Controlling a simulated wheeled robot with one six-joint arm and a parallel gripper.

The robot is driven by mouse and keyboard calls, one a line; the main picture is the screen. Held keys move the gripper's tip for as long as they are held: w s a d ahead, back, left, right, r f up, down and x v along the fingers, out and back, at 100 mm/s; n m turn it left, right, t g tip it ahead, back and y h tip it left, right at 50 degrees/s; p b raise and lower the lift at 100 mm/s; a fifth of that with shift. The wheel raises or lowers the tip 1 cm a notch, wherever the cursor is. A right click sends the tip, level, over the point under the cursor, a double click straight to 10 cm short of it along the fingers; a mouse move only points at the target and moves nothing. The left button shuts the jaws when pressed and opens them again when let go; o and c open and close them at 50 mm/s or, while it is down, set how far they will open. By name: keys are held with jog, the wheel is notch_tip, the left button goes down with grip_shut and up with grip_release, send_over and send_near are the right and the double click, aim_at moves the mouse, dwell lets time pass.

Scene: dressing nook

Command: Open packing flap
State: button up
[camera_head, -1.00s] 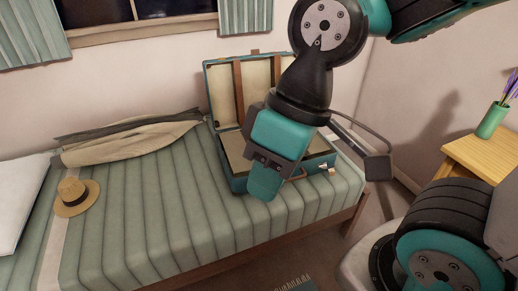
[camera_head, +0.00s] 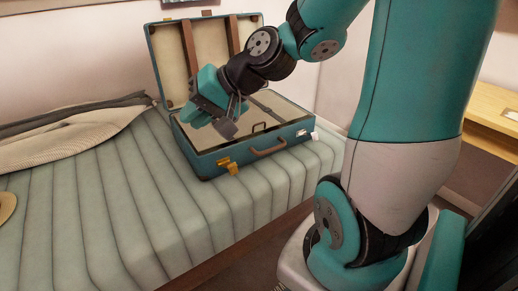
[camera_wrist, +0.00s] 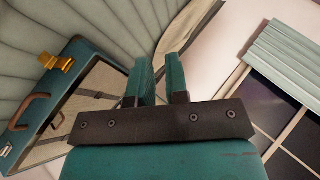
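A teal suitcase (camera_head: 215,163) stands open on the bed, its cream-lined lid (camera_head: 213,50) upright at the back. A beige panel, apparently the packing flap (camera_head: 285,108), lies flat inside the base, with a dark strap and a small black loop (camera_head: 259,127) near its front. My gripper (camera_head: 190,115) is over the left part of the base, tilted down to the left; its height is unclear. In the wrist view my gripper (camera_wrist: 158,75) has its two fingers apart with nothing between them. The panel (camera_wrist: 100,80) shows at left, partly hidden by the gripper's body.
The striped bed (camera_head: 110,210) has free room left of and in front of the suitcase. A cream garment (camera_head: 75,140) lies at the back left, and a straw hat (camera_head: 6,206) shows at the left edge. A wooden table (camera_head: 490,110) stands at right. Brass latches (camera_head: 232,167) stick out in front.

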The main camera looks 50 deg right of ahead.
jog(key=w+d+f+m+t+h+b, duration=0.2)
jog(key=d+f+m+t+h+b, duration=0.25)
jog(key=d+f+m+b, duration=0.6)
jog(key=s+d+f+m+t+h+b, duration=0.1)
jog(key=s+d+f+m+h+b, duration=0.25)
jog(key=d, duration=0.55)
jog(key=s+d+f+m+t+h+b, duration=0.2)
jog(key=d+f+h+b, duration=0.15)
jog(key=d, duration=0.55)
jog(key=shift+g+y, duration=0.25)
jog(key=shift+y, duration=0.1)
jog(key=x, duration=1.7)
jog(key=shift+w+a+f+p, duration=0.15)
jog(key=shift+f+p, duration=0.15)
jog(key=shift+f, duration=0.15)
grip_shut()
jog(key=shift+r, duration=0.15)
